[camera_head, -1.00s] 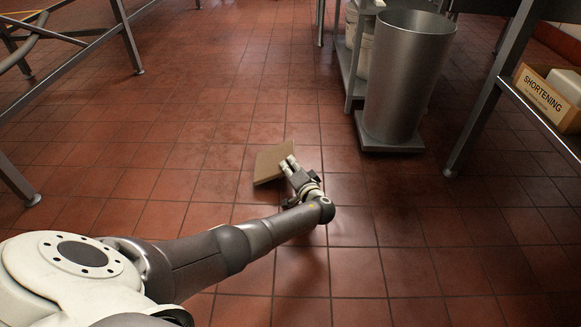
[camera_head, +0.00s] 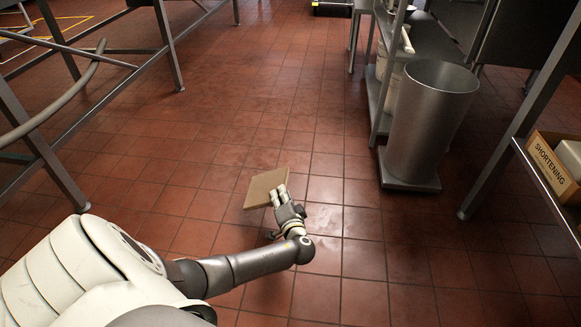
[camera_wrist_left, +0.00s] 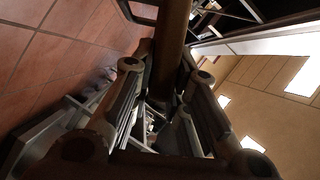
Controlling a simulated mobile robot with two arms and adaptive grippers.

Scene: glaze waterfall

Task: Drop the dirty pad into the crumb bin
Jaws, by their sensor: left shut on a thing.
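The pad (camera_head: 265,187) is a flat, tan, roughly square piece in the head view. My left gripper (camera_head: 279,195) is shut on the pad's near right edge and holds it out over the floor. In the left wrist view the pad (camera_wrist_left: 172,30) shows nearly edge-on as a brown strip between the fingers. A tall grey metal bin (camera_head: 430,120), open at the top, stands to the right of the pad on a low base; I take it for the crumb bin. The pad and the bin are well apart. The inside bottom of the bin is hidden. My right gripper is out of view.
A metal shelf rack (camera_head: 383,85) with white buckets stands just left of the bin. A steel table with a SHORTENING box (camera_head: 552,165) is at the right. Table legs and a rail (camera_head: 60,105) fill the left. The red tiled floor (camera_head: 215,120) between is clear.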

